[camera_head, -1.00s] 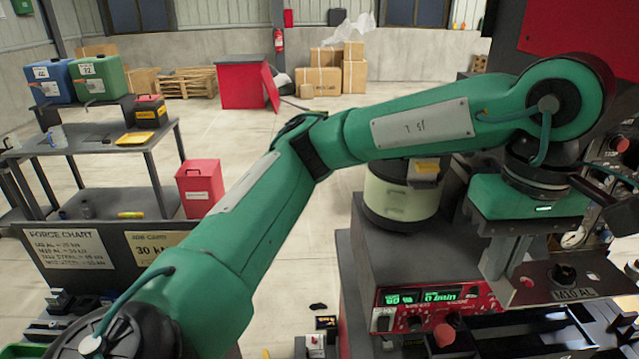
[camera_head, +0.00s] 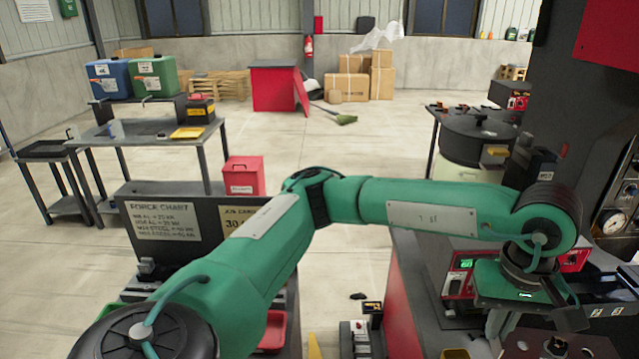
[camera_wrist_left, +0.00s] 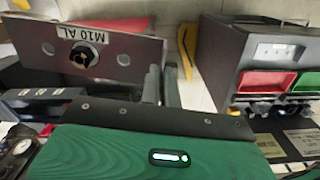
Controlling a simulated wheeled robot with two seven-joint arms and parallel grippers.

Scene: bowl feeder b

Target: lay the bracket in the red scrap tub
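The bracket (camera_head: 530,344) is a dark plate with a nut in it and a label reading M10 AL, cut off by the bottom edge in the head view. In the left wrist view the bracket (camera_wrist_left: 110,62) stands between the fingers of my left gripper (camera_wrist_left: 163,84), which is shut on its edge. My left gripper (camera_head: 497,322) is at the lower right in the head view. A red open tub (camera_head: 272,331) is at the bottom, partly behind my arm. It also shows in the left wrist view (camera_wrist_left: 266,80), beside a green one, apart from the bracket. My right gripper is out of view.
A dark stand with a force chart (camera_head: 163,221) is at left centre. A labelled red bin (camera_head: 243,176) stands behind it. The machine bench (camera_head: 418,270) with a red-fronted control box is at right. Pale floor (camera_head: 340,260) lies between them.

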